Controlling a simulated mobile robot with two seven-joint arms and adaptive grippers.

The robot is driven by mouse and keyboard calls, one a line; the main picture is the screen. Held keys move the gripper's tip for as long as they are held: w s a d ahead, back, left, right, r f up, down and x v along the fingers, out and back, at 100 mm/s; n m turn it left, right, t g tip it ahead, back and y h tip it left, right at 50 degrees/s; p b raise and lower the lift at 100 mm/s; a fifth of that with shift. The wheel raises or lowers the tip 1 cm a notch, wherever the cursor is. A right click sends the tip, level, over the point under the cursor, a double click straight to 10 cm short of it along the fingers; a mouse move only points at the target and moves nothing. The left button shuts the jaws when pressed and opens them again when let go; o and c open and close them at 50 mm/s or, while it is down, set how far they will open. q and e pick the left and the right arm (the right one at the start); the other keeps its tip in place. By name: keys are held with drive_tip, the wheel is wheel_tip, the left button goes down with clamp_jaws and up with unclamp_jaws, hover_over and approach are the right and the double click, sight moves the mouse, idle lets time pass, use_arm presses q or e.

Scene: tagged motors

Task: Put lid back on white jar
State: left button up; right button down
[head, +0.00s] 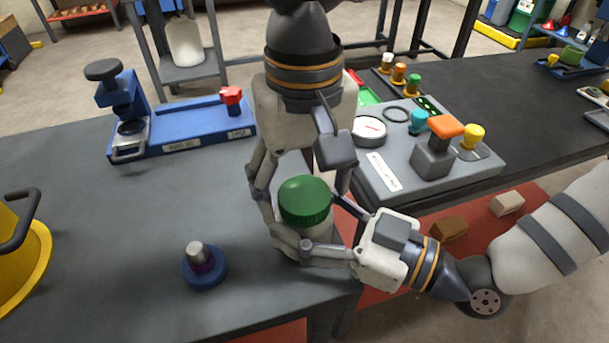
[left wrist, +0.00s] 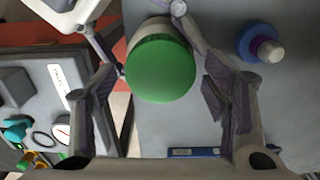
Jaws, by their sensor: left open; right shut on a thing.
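The white jar (head: 318,240) is upright near the front right corner of the dark table. The green lid (head: 304,201) sits on top of it and covers its mouth; I cannot tell how tightly it is seated. My right gripper (head: 326,222) is shut on the jar's body below the lid, coming from the right. My left gripper (head: 302,188) is open and points down from above, its fingers on either side of the lid. In the left wrist view the lid (left wrist: 160,70) lies between the spread fingers, with gaps on both sides. The jar's base is partly hidden.
A blue round base with a metal knob (head: 205,265) stands left of the jar. A blue fixture (head: 185,130) is at the back left, a yellow object (head: 25,255) at the left edge. A grey panel (head: 400,175) with coloured knobs is right. Table left of the jar is mostly clear.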

use_arm(q)
drive_tip(key=c, duration=1.2)
drive_tip(key=shift+s+d+m, duration=0.1)
drive_tip(key=shift+s+m, duration=0.05)
drive_tip(key=shift+m, duration=0.35)
drive_tip(key=m, duration=0.4)
drive_tip(key=shift+w, duration=0.2)
drive_tip(key=m, duration=0.4)
drive_tip(key=shift+s, duration=0.15)
drive_tip(key=m, duration=0.7)
drive_tip(key=shift+f, duration=0.1)
drive_tip(key=m, duration=1)
drive_tip(key=shift+m, duration=0.4)
drive_tip(key=m, duration=0.4)
drive_tip(key=o, duration=1.3)
drive_tip(key=shift+o, duration=0.2)
